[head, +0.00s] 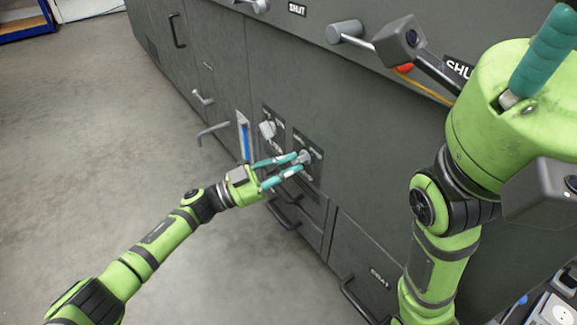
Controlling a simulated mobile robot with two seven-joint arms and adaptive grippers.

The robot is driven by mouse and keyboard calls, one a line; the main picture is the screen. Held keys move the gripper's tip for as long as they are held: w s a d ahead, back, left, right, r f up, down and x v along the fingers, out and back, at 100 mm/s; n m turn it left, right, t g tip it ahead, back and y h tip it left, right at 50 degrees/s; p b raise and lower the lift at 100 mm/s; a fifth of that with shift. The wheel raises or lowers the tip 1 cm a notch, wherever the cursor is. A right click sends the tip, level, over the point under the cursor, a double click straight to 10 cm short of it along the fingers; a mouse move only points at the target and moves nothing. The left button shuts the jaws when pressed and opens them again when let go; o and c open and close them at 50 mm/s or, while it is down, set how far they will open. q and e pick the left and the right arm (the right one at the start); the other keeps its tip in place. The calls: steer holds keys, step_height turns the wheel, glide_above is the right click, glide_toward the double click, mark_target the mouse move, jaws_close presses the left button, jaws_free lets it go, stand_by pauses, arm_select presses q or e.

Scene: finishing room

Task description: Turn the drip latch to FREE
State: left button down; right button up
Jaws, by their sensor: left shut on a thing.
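My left gripper (299,162) reaches the front of a dark grey cabinet (225,75). Its two teal fingers are shut on a small grey latch knob (306,156) on a dark label plate (313,170). The fingers hide part of the knob, and the plate's lettering is too small to read, so I cannot tell which way it points. A second pale fitting (267,129) sits on a plate just to the left. My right gripper (545,50) is large and close at the upper right, with one teal finger showing. Its opening is hidden.
Lever handles (213,131) and bar handles (285,217) stick out from the cabinet front near my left gripper. A grey cylindrical handle (343,31) and signs reading SHUT (297,9) are higher up. The concrete floor (90,130) at the left is clear.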

arm_select(q)
steer(key=c, duration=1.1)
jaws_free()
steer(key=shift+a, duration=0.15)
steer(key=v, duration=1.1)
steer(key=shift+s+a+f, duration=0.2)
steer(key=shift+a, duration=0.1)
